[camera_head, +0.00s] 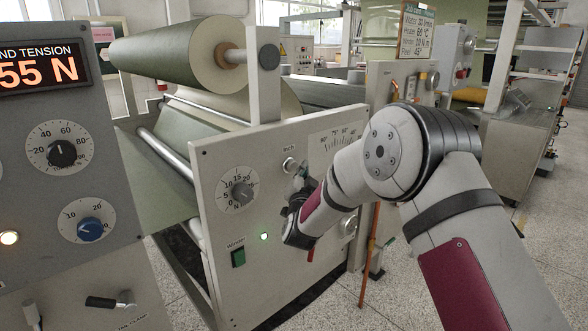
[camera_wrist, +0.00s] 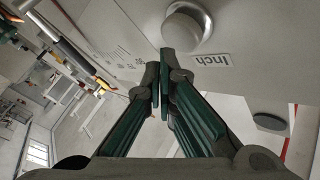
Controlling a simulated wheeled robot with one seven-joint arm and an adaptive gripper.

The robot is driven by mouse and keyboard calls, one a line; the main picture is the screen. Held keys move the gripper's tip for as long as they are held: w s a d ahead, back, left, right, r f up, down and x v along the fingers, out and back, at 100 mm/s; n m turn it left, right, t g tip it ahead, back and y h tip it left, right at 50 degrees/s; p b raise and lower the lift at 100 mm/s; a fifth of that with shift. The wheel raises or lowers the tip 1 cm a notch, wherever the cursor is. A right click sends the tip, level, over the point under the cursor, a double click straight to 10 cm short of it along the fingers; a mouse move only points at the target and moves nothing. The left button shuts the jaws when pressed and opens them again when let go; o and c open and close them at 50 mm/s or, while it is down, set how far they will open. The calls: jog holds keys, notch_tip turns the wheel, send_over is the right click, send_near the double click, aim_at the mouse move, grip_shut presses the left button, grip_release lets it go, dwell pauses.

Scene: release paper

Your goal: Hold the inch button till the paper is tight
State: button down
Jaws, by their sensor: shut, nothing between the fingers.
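The inch button (camera_head: 289,164) is a round knob in a pale ring on the grey machine panel, under the label "Inch". It shows large in the wrist view (camera_wrist: 183,30). My gripper (camera_head: 299,174) is shut and empty, its fingertips in front of the panel close by the button. In the wrist view the fingertips (camera_wrist: 166,60) come up to the button's lower left edge; I cannot tell whether they touch it. The greenish paper (camera_head: 160,165) runs down from the large roll (camera_head: 185,55) past a metal roller; its tightness is hard to judge.
A tension display (camera_head: 38,75) reads "55 N", its left part cut off. A left console (camera_head: 70,200) carries more dials.

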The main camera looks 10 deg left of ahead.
dwell(0.6)
jog(key=shift+w+a+b, duration=0.3)
jog(key=shift+w+a+b, duration=0.3)
jog(key=shift+a+b, duration=0.1)
jog(key=shift+a, duration=0.05)
dwell(0.8)
jog(key=shift+s+d, duration=0.1)
dwell(2.5)
jog(key=shift+s+d+p, duration=0.5)
jog(key=shift+d, duration=0.15)
jog(key=shift+s+d+p, duration=0.65)
jog(key=shift+s+d, duration=0.15)
jog(key=shift+d, duration=0.2)
jog(key=shift+s+d+p, duration=0.65)
jog(key=shift+s+d, duration=0.1)
jog(key=shift+d, duration=0.2)
